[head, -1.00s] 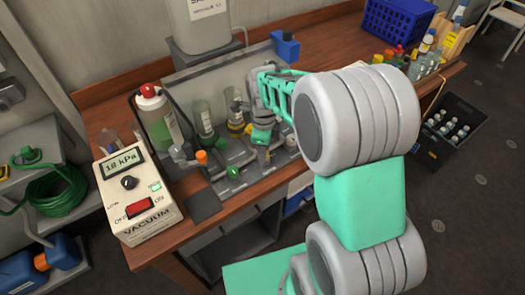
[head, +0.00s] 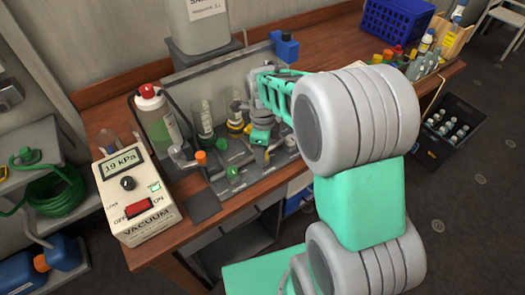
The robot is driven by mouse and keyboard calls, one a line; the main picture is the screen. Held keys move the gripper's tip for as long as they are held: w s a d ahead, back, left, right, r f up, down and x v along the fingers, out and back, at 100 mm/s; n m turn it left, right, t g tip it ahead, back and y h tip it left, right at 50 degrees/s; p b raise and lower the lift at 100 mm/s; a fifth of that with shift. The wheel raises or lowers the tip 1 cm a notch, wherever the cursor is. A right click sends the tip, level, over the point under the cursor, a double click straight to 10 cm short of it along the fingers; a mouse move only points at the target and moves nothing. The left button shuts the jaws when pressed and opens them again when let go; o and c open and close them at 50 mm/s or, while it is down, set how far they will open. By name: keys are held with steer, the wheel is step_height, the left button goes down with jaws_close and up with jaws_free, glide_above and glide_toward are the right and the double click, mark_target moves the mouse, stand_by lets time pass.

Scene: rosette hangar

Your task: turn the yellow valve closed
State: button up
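A small yellow part, which looks like the yellow valve (head: 235,127), sits below a clear glass vessel on the grey bench rig, just left of my gripper. My gripper (head: 258,157) points down over the rig, right of and in front of the yellow part. My arm comes in from the right and covers much of that area. The fingertips are small and partly hidden, so I cannot tell whether they are open, shut or touching anything. The valve's handle angle is too small to read.
An orange-topped fitting (head: 201,157) and a green knob (head: 232,172) stand left of my gripper. The vacuum box (head: 133,190) reads 19 kPa. A red-capped bottle (head: 155,118) with green liquid stands behind. A blue crate (head: 396,22) is at the back right.

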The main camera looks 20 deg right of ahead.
step_height(320, 180, up, 8)
steer(key=shift+f+b, duration=0.1)
steer(key=shift+b, duration=0.4)
